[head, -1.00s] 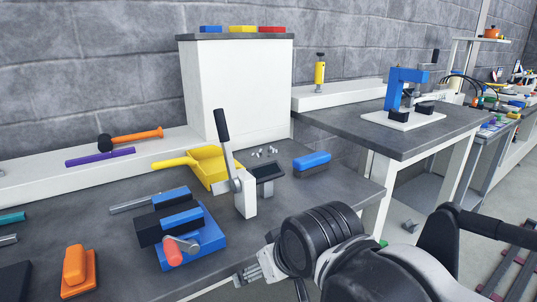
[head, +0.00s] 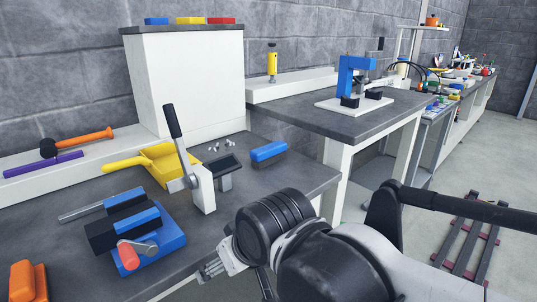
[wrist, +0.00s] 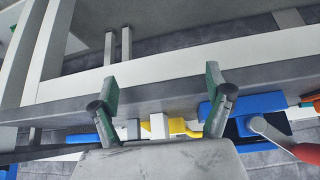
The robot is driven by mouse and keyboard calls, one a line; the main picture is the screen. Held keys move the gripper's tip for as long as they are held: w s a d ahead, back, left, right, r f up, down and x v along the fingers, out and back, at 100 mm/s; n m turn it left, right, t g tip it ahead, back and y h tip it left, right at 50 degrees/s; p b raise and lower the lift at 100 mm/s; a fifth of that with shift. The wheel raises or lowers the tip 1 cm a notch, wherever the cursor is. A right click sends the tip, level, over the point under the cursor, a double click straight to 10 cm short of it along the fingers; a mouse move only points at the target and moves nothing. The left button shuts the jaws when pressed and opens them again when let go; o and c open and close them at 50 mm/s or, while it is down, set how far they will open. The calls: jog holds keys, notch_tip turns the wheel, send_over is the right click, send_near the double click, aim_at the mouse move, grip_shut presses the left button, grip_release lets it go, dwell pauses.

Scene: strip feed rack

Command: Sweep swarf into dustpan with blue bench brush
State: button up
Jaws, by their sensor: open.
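The blue bench brush (head: 268,152) lies on the grey bench near its back right, bristles down. The yellow dustpan (head: 168,166) lies left of it, handle pointing left. Small silvery swarf bits (head: 222,146) lie on the bench between dustpan and brush. My gripper (head: 212,268) is in front of the bench edge, apart from the brush. In the wrist view my gripper (wrist: 160,80) has its green-padded fingers spread with nothing held. Yellow of the dustpan (wrist: 178,126) shows beyond the fingers, and a blue piece at the left looks like the brush (wrist: 105,122).
A lever press (head: 203,187) stands between my gripper and the dustpan. A blue vise (head: 140,235) sits at the front left. A white cabinet (head: 190,85) stands behind. Another table (head: 340,124) with a blue frame stands right, across a gap.

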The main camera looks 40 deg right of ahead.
jog(key=c, duration=0.7)
